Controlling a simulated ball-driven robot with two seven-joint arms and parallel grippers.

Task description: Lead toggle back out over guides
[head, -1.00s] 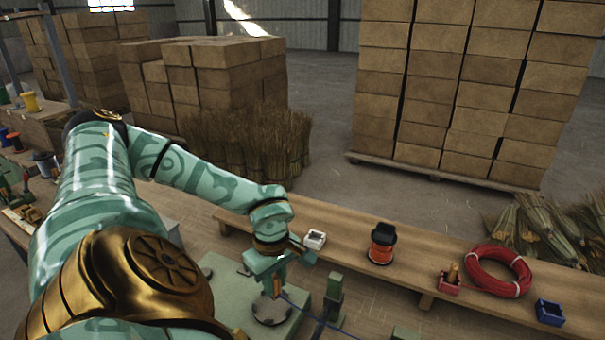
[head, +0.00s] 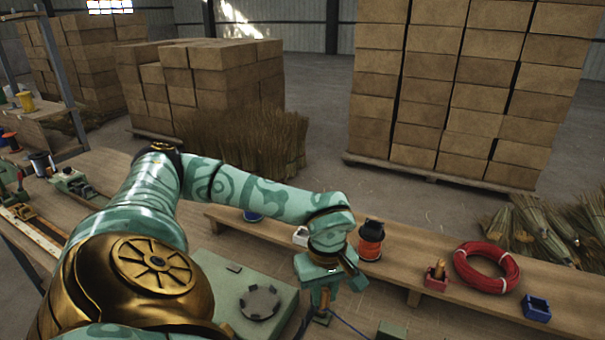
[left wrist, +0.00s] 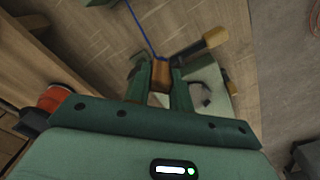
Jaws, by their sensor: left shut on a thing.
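My left gripper (head: 322,300) is shut on a small wooden toggle (head: 323,315), right of the green machine base (head: 225,265) with its dark round disc (head: 260,303). In the left wrist view the toggle (left wrist: 161,76) sits between the two fingers. A blue cord (left wrist: 142,27) runs from it toward the top left; a short piece of the cord (head: 347,326) shows in the head view. A green block (head: 391,330), perhaps a guide, shows at the bottom edge. The other guides cannot be made out, and my arm may hide some. My right gripper is out of view.
The bench behind holds an orange-black spool (head: 371,241), a red tray (head: 436,276), a red cord coil (head: 486,267) and a blue tray (head: 537,308). A pale green block (left wrist: 205,88) with a wooden handle (left wrist: 213,38) is close beside the left gripper.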

